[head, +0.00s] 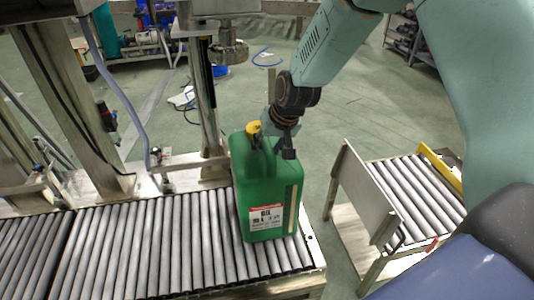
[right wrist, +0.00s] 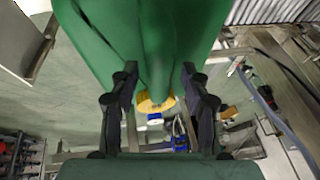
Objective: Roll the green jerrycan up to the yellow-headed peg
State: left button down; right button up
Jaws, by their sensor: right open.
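The green jerrycan (head: 262,190) with a yellow cap (head: 254,128) and a white-red label stands upright on the roller conveyor (head: 160,245), near its right end. My right gripper (head: 287,150) is at the top of the jerrycan. In the right wrist view, its open fingers (right wrist: 160,108) are on either side of the green handle (right wrist: 155,60); I cannot tell whether they touch it. A small yellow piece (right wrist: 228,112) shows beyond the right finger there; I cannot tell whether it is the peg's head. I cannot make out the peg in the head view. My left gripper is not in view.
A metal column (head: 205,100) and a horizontal bar (head: 190,163) stand behind the conveyor. A second roller section (head: 405,190) with an upright metal plate (head: 362,195) lies to the right, across a gap. The rollers left of the jerrycan are clear.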

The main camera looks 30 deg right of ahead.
jog(key=shift+w+a+f, duration=0.1)
jog(key=shift+f, duration=0.2)
grip_shut()
dwell(0.5)
dwell(0.4)
